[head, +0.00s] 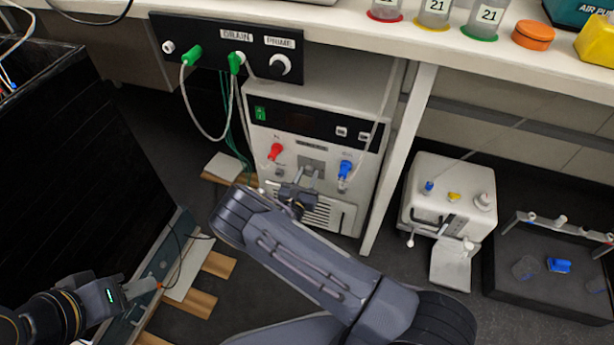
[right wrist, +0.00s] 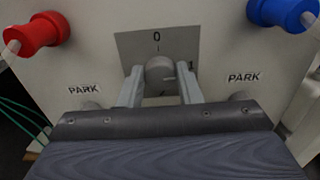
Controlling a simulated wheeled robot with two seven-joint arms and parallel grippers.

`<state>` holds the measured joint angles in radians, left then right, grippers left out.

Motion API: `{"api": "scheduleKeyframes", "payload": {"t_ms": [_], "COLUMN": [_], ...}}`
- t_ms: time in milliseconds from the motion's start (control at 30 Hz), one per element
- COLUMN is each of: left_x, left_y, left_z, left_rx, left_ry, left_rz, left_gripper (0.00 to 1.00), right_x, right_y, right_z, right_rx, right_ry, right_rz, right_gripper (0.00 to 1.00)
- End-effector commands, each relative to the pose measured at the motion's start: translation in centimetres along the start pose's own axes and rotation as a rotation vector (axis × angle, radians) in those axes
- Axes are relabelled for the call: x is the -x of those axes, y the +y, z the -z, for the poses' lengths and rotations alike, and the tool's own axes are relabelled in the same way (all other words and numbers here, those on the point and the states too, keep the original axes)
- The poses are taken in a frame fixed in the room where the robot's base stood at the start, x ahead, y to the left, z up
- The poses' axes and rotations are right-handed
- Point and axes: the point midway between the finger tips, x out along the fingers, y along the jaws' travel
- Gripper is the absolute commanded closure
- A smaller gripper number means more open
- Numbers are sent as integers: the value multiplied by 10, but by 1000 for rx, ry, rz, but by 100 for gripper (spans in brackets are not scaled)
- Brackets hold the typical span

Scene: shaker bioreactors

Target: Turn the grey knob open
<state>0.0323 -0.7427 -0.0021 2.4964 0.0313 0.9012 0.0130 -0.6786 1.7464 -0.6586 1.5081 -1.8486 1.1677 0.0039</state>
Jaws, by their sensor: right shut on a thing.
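The grey knob (right wrist: 160,72) sits on a grey plate marked 0 above and 1 at the right. A short dark mark on its face appears to point right, roughly towards the 1. My right gripper (right wrist: 160,84) is shut on the knob, one finger on each side. In the head view my right gripper (head: 303,179) is at the front of the white unit (head: 350,87), below its dark display, and the knob is mostly hidden. My left gripper (head: 146,287) is low at the left, away from the unit; its jaws are too small to read.
A red connector (head: 276,152) and a blue connector (head: 345,168) flank the knob. Green-plugged hoses hang from the black DRAIN/PRIME panel (head: 225,45) above. A white table leg (head: 400,160) stands right of the unit. A smaller white device (head: 450,185) is further right.

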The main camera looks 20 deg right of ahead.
Motion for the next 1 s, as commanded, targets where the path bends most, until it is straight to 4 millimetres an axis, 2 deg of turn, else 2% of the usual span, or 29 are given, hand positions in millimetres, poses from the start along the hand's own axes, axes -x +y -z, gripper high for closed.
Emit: {"api": "scheduleKeyframes", "payload": {"t_ms": [367,1000], "left_x": [-1,-5], "left_y": [0,-2], "left_z": [0,-3], "left_rx": [0,0], "left_ry": [0,0], "left_rz": [0,0], "left_gripper": [64,64], "right_x": [0,0], "right_y": [0,-3], "right_z": [1,2], "right_rx": [-116,-695], "right_ry": [0,2], "right_rz": [0,1], "right_gripper": [91,91]}}
